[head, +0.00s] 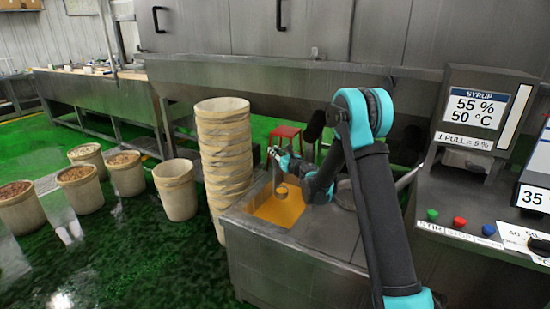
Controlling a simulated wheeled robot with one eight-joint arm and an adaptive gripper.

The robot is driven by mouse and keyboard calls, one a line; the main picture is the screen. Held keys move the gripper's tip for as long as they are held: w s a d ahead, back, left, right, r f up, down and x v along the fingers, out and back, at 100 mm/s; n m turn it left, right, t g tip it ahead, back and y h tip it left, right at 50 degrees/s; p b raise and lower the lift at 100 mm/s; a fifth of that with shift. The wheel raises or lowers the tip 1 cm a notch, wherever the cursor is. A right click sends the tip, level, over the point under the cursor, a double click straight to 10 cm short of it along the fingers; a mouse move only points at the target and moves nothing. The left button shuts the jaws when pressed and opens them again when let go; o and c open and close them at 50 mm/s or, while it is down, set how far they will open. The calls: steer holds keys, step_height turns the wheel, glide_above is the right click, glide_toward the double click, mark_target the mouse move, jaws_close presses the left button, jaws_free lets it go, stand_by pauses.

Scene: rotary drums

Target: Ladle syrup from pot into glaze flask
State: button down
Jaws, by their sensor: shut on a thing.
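The steel pot (285,268) stands at the lower middle, with orange syrup (284,212) showing in its open top. My gripper (277,157) is over the far left part of the opening, small in the view. It is shut on the ladle (281,191), whose thin handle hangs down with the round bowl over the syrup in the picture. I cannot tell whether the bowl touches the syrup or holds any. I cannot pick out the glaze flask.
A tall stack of tan buckets (223,150) stands close left of the pot. Several filled buckets (80,185) stand on the green floor. A red stool (286,132) is behind. The syrup display (480,105) and button panel (460,222) stand at right.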

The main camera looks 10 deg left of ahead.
steer(key=shift+r, duration=3.4)
